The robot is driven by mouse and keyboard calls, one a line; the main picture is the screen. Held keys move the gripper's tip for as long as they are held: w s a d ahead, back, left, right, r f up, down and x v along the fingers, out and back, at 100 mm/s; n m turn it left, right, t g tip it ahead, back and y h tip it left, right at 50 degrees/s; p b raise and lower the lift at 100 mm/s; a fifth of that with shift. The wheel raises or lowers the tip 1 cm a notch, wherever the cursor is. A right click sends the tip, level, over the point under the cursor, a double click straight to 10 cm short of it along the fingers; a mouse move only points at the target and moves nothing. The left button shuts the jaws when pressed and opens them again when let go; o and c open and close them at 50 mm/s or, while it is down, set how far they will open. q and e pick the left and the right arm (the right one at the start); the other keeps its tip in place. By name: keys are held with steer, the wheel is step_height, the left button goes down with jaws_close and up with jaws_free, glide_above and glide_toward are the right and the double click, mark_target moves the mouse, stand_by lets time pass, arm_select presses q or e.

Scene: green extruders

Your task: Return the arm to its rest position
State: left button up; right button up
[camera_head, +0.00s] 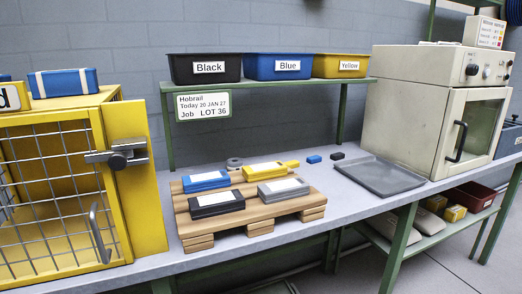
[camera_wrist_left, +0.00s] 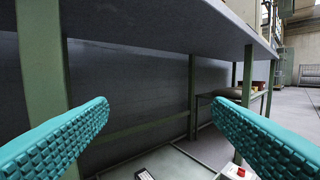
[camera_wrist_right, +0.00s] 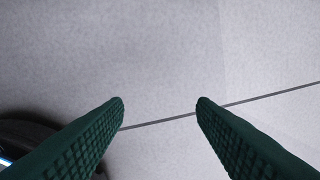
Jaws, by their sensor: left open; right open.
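Neither of my arms shows in the head view. In the left wrist view my left gripper (camera_wrist_left: 160,112) is open and empty, its two teal ridged fingers wide apart. It is below the level of the grey bench top (camera_wrist_left: 150,22), facing the space under the bench and a green leg (camera_wrist_left: 42,80). In the right wrist view my right gripper (camera_wrist_right: 160,103) is open and empty, its dark green fingers apart above the bare grey floor (camera_wrist_right: 160,50). Nothing is between the fingers of either gripper.
A wooden pallet (camera_head: 250,228) with blue, black, yellow and grey pieces stands on the bench. A yellow mesh cage (camera_head: 60,190) is at left. A beige oven (camera_head: 435,105) and grey tray (camera_head: 384,177) are at right. Black, blue and yellow bins (camera_head: 205,69) sit on the shelf.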

arm_select(q)
steer(key=s+a+f+g+y+p, duration=0.2)
steer(key=s+a+f+g+p, duration=0.1)
steer(key=s+f+g+p, duration=0.4)
steer(key=s+a+f+g+y+p, duration=0.1)
steer(key=s+a+f+g+p, duration=0.15)
steer(key=s+f+p, duration=0.45)
steer(key=s+a+f+g+p, duration=0.1)
steer(key=s+a+g, duration=0.1)
steer(key=s, duration=0.6)
steer(key=s+a+f+g+y+p, duration=0.1)
steer(key=s+a+f+g+p, duration=0.1)
steer(key=s, duration=0.6)
steer(key=s+a+f+g+y+p, duration=0.1)
steer(key=s+g, duration=0.3)
steer(key=s, duration=0.4)
steer(key=shift+a+f+n+p, duration=0.45)
steer(key=shift+f+p, duration=0.1)
steer(key=shift+f, duration=0.15)
arm_select(e)
steer(key=s+a+r, duration=0.3)
steer(key=s, duration=0.9)
steer(key=s+a+r, duration=0.3)
steer(key=s, duration=0.8)
steer(key=s+a+r, duration=0.3)
steer(key=s+a, duration=0.1)
steer(key=s, duration=0.8)
steer(key=shift+s+t+y, duration=0.3)
steer(key=shift+s+y, duration=0.05)
steer(key=shift+y, duration=0.05)
